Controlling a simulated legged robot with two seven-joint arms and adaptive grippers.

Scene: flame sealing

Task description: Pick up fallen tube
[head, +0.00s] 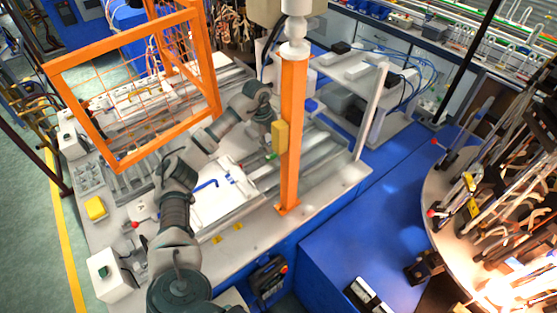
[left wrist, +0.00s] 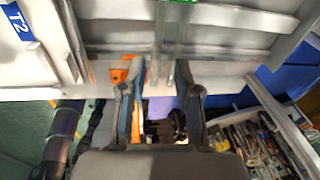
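My left arm reaches across the bench in the head view. Its gripper (head: 270,128) is beside the orange post, and its fingertips are partly hidden there. In the left wrist view the gripper (left wrist: 160,72) is open, with its two fingers apart. A clear tube with a green part (left wrist: 166,45) lies in line with the gap between the fingertips, with space on both sides; I cannot tell its depth. A small green spot (head: 272,156) shows just below the gripper in the head view. My right gripper is not in view.
An orange mesh frame (head: 68,115) rises at left. The blue surface (head: 385,235) at right is mostly clear.

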